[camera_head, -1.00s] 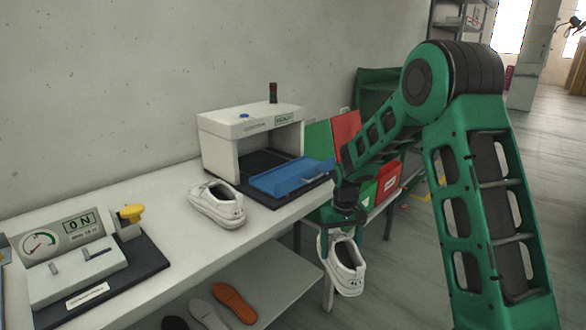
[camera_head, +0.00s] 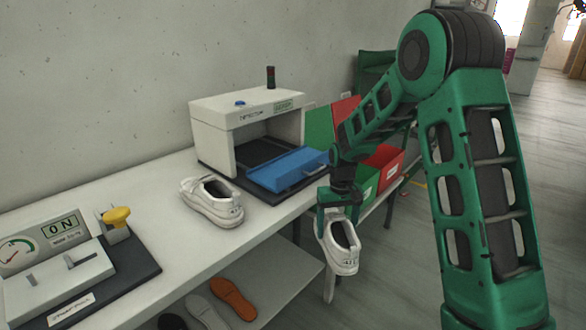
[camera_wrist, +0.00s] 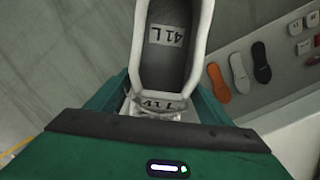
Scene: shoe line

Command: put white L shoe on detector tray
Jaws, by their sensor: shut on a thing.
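My gripper (camera_head: 338,208) is shut on a white shoe (camera_head: 342,262) and holds it in the air off the front edge of the table. In the wrist view the held shoe (camera_wrist: 199,60) shows a "41 L" label on its insole. A second white shoe (camera_head: 211,203) stands on the table. The detector (camera_head: 212,128) is a white box on the table, right of that shoe. Its blue tray (camera_head: 285,170) sits at the opening and looks empty. My gripper is to the right of and in front of the tray.
A device with a gauge, an "ON" sign and a yellow knob (camera_head: 116,217) stands at the table's left. Insoles, one orange (camera_head: 233,299), lie on the lower shelf. Green (camera_head: 366,190) and red (camera_head: 384,160) bins stand right of the table, behind my arm.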

